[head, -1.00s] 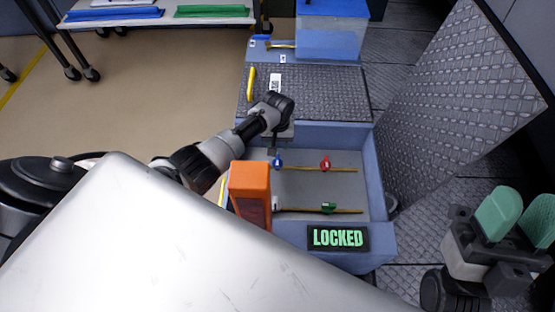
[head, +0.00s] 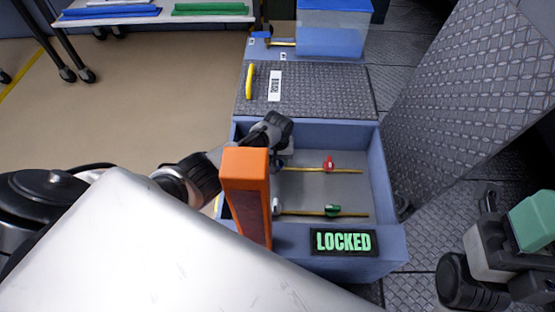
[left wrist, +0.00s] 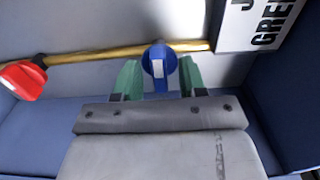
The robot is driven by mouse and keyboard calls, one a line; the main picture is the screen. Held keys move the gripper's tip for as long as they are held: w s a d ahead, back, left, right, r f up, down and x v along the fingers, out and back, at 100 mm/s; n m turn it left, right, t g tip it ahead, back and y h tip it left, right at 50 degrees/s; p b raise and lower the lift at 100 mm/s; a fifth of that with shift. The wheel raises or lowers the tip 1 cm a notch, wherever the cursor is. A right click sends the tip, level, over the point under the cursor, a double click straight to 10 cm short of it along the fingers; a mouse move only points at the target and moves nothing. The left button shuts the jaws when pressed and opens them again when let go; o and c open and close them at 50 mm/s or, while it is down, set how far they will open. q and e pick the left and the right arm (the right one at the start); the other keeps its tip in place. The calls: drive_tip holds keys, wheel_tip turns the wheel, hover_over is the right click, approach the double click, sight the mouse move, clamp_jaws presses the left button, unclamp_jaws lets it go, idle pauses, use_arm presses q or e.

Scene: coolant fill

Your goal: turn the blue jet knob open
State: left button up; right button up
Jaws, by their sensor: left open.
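The blue jet knob (left wrist: 158,62) sits on a brass pipe in the left wrist view, with a pale mark on its face. My left gripper (left wrist: 157,80) is open, its green fingertips on either side of the knob; I cannot tell whether they touch it. In the head view my left gripper (head: 283,158) is over the upper pipe in the blue tray (head: 392,200) and hides the blue knob. My right gripper (head: 533,220) is at the right edge, partly cut off, with one green fingertip in view and away from the tray.
A red knob (head: 328,164) is on the same pipe, and a green knob (head: 333,210) is on the lower pipe. An orange post (head: 246,195) stands at the tray's left side. A sign (head: 343,241) on the front reads LOCKED. A lettered plate (left wrist: 262,22) is beside the blue knob.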

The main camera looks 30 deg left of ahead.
use_arm(q)
clamp_jaws()
